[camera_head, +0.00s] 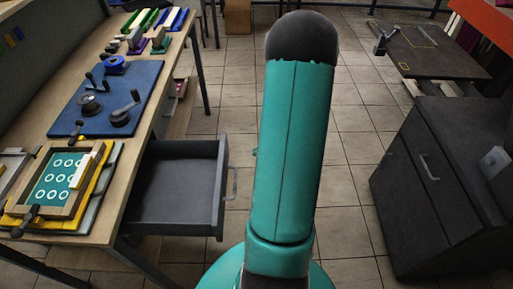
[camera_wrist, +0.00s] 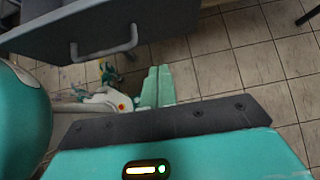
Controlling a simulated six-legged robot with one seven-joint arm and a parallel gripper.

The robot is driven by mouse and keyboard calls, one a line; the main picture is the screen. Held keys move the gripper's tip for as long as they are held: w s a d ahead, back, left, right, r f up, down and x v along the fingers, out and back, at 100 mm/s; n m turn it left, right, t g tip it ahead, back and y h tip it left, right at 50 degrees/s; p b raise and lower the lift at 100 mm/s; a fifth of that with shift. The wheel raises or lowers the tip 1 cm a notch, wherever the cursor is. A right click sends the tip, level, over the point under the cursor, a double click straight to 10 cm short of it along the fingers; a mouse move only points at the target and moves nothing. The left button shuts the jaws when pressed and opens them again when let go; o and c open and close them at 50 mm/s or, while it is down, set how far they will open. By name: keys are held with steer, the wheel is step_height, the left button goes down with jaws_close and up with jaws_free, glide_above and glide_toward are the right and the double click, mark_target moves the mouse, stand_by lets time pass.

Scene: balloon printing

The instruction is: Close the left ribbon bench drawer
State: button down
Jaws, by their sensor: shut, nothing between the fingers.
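The left ribbon bench drawer (camera_head: 178,185) is a dark grey, open-topped drawer. In the head view it is pulled well out from under the wooden bench (camera_head: 139,115), and its inside looks empty. Its front with a metal bar handle (camera_head: 234,184) faces right. In the wrist view the drawer front (camera_wrist: 160,22) fills the upper left, with its handle (camera_wrist: 104,49) below the top edge. My gripper (camera_wrist: 158,70) shows there as two pale teal fingers side by side, shut and empty, apart from the handle. My arm hides the gripper in the head view.
The bench top holds a blue mat (camera_head: 105,100) with crank tools, a framed print screen (camera_head: 60,180) and several coloured blocks. A dark cabinet (camera_head: 430,185) stands at the right. Tiled floor (camera_head: 350,150) lies clear between bench and cabinet.

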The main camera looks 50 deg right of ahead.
steer(key=w+a+f, duration=0.4)
steer(key=w+a, duration=0.1)
steer(key=w, duration=0.2)
steer(key=shift+f, duration=0.15)
steer(key=shift+a, duration=0.2)
